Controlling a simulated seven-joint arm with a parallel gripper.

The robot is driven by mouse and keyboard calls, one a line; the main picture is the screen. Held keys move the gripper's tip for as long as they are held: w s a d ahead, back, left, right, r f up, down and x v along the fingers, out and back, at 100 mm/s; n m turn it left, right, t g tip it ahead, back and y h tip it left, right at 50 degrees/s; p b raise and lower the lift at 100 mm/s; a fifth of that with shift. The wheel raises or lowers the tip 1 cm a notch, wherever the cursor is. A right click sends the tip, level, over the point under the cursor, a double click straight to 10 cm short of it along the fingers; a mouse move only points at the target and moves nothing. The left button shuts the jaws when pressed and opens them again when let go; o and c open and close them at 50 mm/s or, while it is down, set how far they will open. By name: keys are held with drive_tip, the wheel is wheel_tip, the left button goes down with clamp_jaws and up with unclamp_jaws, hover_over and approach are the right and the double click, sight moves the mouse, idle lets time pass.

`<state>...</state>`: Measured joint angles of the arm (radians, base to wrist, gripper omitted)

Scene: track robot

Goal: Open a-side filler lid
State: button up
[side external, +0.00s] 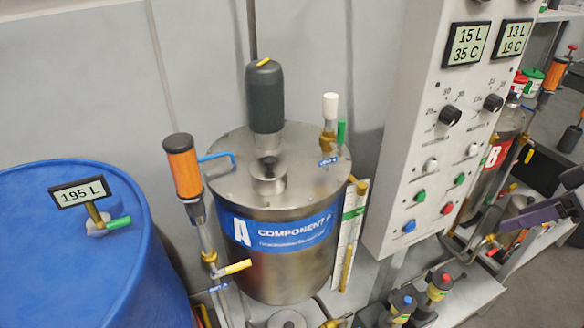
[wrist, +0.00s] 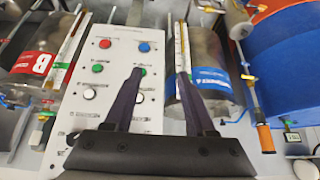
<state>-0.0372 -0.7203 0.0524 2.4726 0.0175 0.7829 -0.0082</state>
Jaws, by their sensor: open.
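The A tank (side external: 290,255), a steel cylinder with a blue "COMPONENT A" label, stands at the centre of the side view. A short round filler neck (side external: 268,183) with a small dark knob on top sits at the front of its steel top; its lid appears closed. In the wrist view the A tank (wrist: 212,52) is right of my fingers, and its filler is not clearly visible. My gripper (wrist: 160,75) is open and empty, its two purple fingers spread. In the side view part of my gripper (side external: 535,217) shows at the right edge, well away from the A tank.
A grey control panel (side external: 400,190) stands between my gripper and the A tank. On the tank top are a dark motor (side external: 265,97) and a green-handled valve (side external: 340,135). A blue drum (side external: 95,260) stands left; the B tank (wrist: 40,55) shows in the wrist view.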

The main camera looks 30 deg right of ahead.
drive_tip(key=w+a+n+t+y, duration=0.25)
drive_tip(key=w+a, duration=0.35)
drive_tip(key=w, duration=0.4)
drive_tip(key=n+t+y, duration=0.2)
drive_tip(key=t+y, duration=0.2)
drive_tip(key=t, duration=0.4)
approach(273, 166)
drive_tip(key=shift+m, duration=0.25)
drive_tip(key=x, duration=1.1)
drive_tip(key=shift+r, duration=0.1)
clamp_jaws()
